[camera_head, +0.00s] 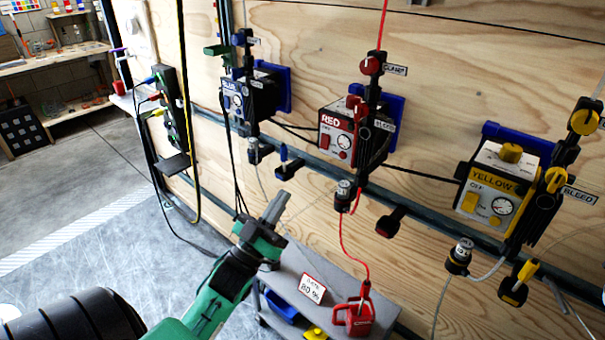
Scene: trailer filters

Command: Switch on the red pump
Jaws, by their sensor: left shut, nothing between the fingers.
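The red pump (337,134) is mounted on the plywood wall at the centre. Its front carries a RED label, an OFF marking and a round gauge (344,141). A small red switch (325,140) sits to the left of the gauge, too small to read its position. My left gripper (277,204) comes up from the lower left on a green arm. Its fingers are shut and empty, pointing up toward the wall. It is below and left of the red pump in the picture, apart from it. My right gripper is not in view.
A blue pump (238,98) is on the left and a yellow pump (492,190) on the right. Red valve handles (372,66) and a red hose (345,245) are near the red pump. A low grey shelf (335,280) holds a red canister (357,318) and a sign (312,288).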

